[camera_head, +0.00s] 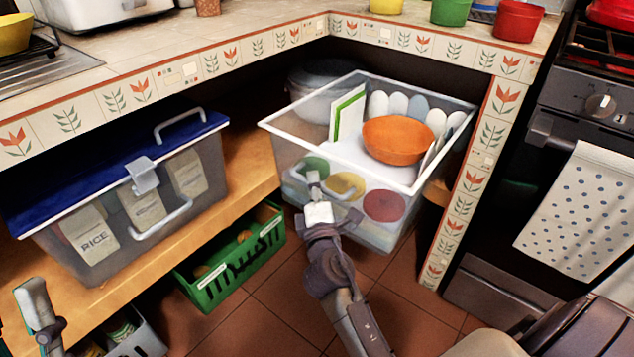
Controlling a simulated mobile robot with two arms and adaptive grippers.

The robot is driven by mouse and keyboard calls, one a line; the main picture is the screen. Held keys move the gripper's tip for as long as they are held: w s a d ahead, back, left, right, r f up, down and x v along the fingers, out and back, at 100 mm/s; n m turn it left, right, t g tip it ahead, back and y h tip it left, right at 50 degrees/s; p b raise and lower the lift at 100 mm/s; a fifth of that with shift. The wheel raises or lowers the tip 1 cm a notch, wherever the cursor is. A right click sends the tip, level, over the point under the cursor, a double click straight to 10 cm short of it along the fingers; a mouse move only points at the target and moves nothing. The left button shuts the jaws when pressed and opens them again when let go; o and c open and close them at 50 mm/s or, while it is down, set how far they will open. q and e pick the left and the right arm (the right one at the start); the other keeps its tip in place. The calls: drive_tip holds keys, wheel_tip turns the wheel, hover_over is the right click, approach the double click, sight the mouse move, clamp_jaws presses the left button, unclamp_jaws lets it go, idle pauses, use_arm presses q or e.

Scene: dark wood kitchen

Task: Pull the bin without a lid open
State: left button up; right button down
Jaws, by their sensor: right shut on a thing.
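The bin without a lid (425,190) is clear plastic with a white rim. It juts out at an angle from the shelf under the counter corner, its front over the floor. It holds an orange bowl (397,139), several pale rounded items and a green-edged board; round coloured shapes show through its front. My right gripper (314,186) is at the bin's front, shut on its handle (340,192); the fingers partly hide the handle. My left gripper (36,305) is at the lower left edge, apart from the bin; its finger opening is not clear.
A lidded bin (205,163) with a blue lid and rice packs stands on the wooden shelf at left. A green basket (229,268) is below it. The oven (500,262) with a dotted towel (577,215) stands at right. Tiled floor (290,310) is clear in front.

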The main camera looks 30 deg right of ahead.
drive_tip(key=shift+s+a, duration=0.15)
drive_tip(key=shift+a, duration=0.25)
drive_tip(key=c, duration=1.2)
unclamp_jaws()
